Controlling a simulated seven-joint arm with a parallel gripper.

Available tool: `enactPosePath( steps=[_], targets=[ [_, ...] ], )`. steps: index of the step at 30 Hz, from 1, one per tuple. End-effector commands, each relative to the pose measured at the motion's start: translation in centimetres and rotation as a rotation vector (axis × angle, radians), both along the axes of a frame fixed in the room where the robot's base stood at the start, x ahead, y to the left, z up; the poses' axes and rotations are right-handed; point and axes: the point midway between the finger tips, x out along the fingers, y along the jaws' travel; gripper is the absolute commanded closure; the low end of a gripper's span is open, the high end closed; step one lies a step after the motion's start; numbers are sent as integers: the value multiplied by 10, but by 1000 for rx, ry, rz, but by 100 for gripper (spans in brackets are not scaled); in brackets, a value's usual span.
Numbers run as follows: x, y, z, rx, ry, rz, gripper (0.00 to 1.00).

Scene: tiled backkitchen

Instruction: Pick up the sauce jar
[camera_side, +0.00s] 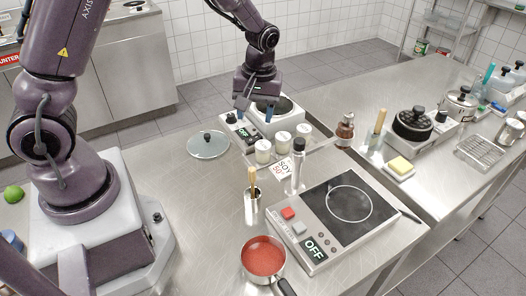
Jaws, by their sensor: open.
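Which item is the sauce jar is not certain from this view. A brown bottle (345,130) stands further right. My gripper (257,108) points down, open, with blue-tipped fingers apart. It is behind and left of the jars, over or near a white appliance with a round steel well (279,118). I see nothing held between the fingers.
An induction hob (320,222) marked OFF and a pan of red sauce (263,257) are in front. A utensil cup (252,210) stands near the jars. A glass lid (208,144) lies left. The left-centre counter is clear.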

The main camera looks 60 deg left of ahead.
Motion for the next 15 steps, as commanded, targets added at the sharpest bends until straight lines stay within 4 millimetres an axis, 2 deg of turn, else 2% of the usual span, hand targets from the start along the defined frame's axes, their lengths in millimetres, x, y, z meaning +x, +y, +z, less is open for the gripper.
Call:
enactPosePath(
  steps=[2, 6, 11, 15],
  targets=[
    [14, 7, -11, 26, -25, 129, 48],
    [32, 12, -4, 36, -103, 301, 48],
    [33, 12, -7, 38, -121, 397, 48],
    [32, 14, -27, 38, -118, 408, 48]
  ],
)
